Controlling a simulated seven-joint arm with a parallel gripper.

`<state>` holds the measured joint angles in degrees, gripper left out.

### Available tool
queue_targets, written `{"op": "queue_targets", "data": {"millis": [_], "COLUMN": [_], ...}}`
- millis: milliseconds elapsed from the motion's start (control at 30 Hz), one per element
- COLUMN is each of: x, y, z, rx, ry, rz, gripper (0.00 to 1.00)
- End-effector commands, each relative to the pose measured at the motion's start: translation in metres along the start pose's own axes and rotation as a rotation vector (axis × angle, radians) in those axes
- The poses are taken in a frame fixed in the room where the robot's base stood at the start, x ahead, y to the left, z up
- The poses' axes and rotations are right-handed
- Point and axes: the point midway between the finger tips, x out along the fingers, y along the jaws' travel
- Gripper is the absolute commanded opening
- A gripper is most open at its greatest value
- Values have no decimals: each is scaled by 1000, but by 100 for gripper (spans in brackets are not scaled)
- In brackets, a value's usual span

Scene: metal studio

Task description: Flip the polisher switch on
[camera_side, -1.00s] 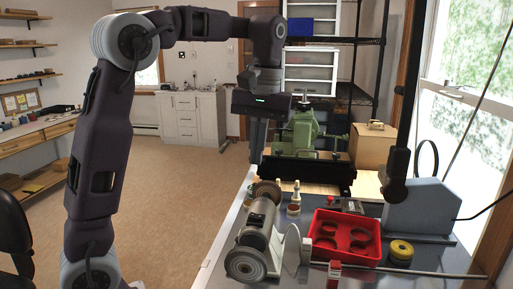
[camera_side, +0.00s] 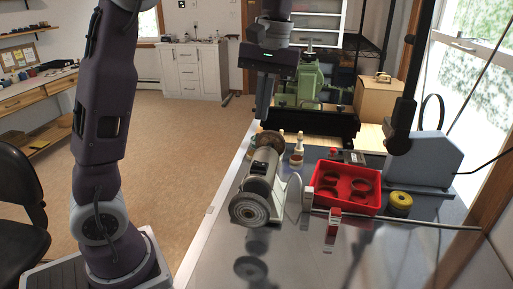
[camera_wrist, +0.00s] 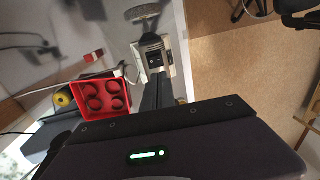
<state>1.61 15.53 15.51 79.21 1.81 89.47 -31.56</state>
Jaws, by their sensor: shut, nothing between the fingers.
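The polisher (camera_side: 262,172) is a grey metal machine with a round wheel at each end, standing on the left side of the metal bench. In the wrist view its body (camera_wrist: 153,52) lies just beyond my fingers, with a dark panel facing the camera and one wheel at the top. I cannot make out the switch or its position. My gripper (camera_side: 261,117) points down, shut and empty, just above and behind the polisher's far wheel in the side view. Its fingers (camera_wrist: 158,88) hide part of the polisher in the wrist view.
A red tray (camera_side: 346,188) with round holes sits right of the polisher. A yellow ring (camera_side: 400,203), a small red-and-white block (camera_side: 334,221) and a white-capped bottle (camera_side: 298,149) stand nearby. A green machine (camera_side: 305,82) is behind. The bench front is clear.

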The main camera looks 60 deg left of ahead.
Motion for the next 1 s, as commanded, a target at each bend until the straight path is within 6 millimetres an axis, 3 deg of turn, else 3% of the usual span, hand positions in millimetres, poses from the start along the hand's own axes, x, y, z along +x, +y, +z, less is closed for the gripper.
{"op": "queue_targets", "data": {"millis": [300, 500, 1000], "x": [71, 101, 112], "y": [-1, 0, -1], "z": [1, 0, 0], "rx": [-1, 0, -1], "ry": [-4, -2, -1], "rz": [-3, -1, 15], "gripper": [0, 0, 0]}}
